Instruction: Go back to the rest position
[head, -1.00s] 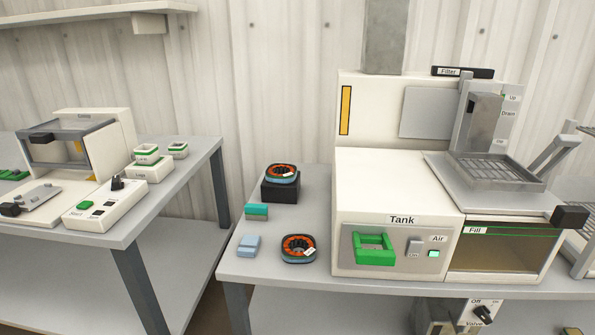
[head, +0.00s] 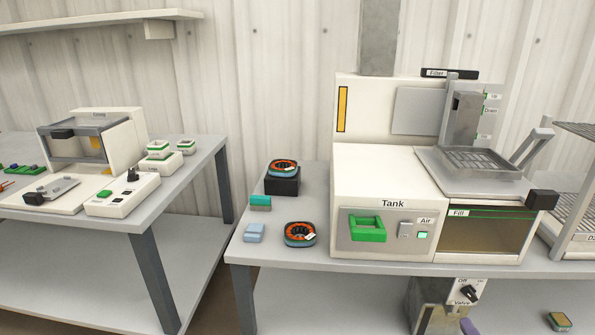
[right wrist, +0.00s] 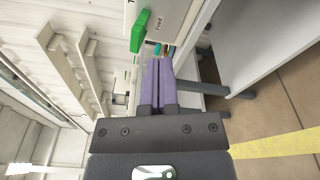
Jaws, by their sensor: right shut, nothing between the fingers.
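My right gripper (right wrist: 157,62) is shut and empty in the right wrist view, its two purple fingers lying side by side. My left gripper is not in view.
Two orange-wound rings (head: 299,234) are at the table's left, one on a black block (head: 282,184). A teal-grey block (head: 260,202) and a light blue block (head: 254,233) lie nearby. A gap separates the left table (head: 200,185). A valve box (head: 464,291) hangs below the tank.

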